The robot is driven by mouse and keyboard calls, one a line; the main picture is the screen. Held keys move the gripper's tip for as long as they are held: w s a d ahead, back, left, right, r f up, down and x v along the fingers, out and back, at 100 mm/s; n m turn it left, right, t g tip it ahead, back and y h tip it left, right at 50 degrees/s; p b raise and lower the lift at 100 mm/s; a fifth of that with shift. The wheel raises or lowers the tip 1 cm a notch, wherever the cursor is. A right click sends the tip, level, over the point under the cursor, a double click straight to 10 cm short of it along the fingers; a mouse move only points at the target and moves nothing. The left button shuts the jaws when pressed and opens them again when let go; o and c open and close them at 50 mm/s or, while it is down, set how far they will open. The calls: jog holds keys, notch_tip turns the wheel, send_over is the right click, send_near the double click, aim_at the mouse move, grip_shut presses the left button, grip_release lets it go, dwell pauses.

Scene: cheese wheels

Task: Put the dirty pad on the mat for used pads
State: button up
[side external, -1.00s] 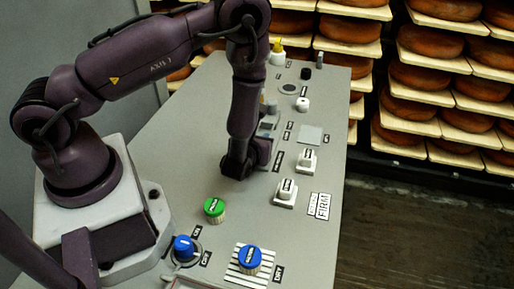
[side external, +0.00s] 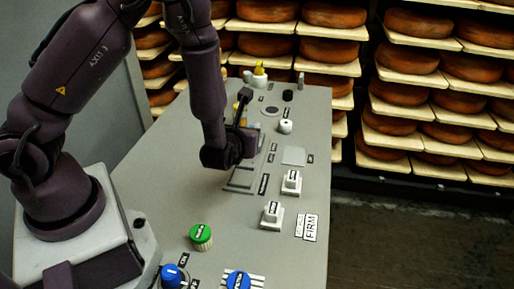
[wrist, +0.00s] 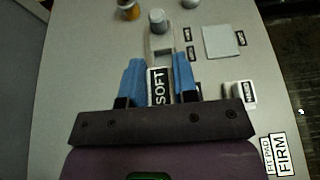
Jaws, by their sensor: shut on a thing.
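My gripper (wrist: 158,80) shows blue fingertips on both sides of a pale piece with a SOFT label (wrist: 158,88), and is shut on it. Its underside is hidden, so I cannot tell whether it is the dirty pad. In the side view, my gripper (side external: 243,152) is over the bench's middle, near a grey recessed outline (side external: 240,178). Its fingers and load are mostly hidden there. A flat light grey square (side external: 294,156), possibly the mat, lies to its right. The square also shows in the wrist view (wrist: 220,41), right of the fingertips, empty.
Two white labelled blocks (side external: 291,182) (side external: 271,215) stand right of my gripper. A green knob (side external: 201,236) and two blue knobs (side external: 171,275) (side external: 238,281) are at the near end. A yellow-topped bottle (side external: 260,74) stands at the far end. Cheese shelves (side external: 400,100) are behind.

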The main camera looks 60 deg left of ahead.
notch_tip(320, 180, up, 2)
jog(key=w+n+g+y, duration=0.2)
jog(key=w, duration=0.1)
jog(key=n+g+y, duration=0.1)
jog(key=n+g, duration=0.2)
send_over(294, 154)
jog(key=f, duration=0.8)
jog(key=shift+s+f, duration=0.25)
jog(key=shift+s, duration=0.1)
jog(key=shift+w+f, duration=0.15)
jog(key=shift+f, duration=0.05)
jog(key=shift+w+f+t, duration=0.1)
jog(key=shift+f+t, duration=0.2)
jog(key=shift+f, duration=1.3)
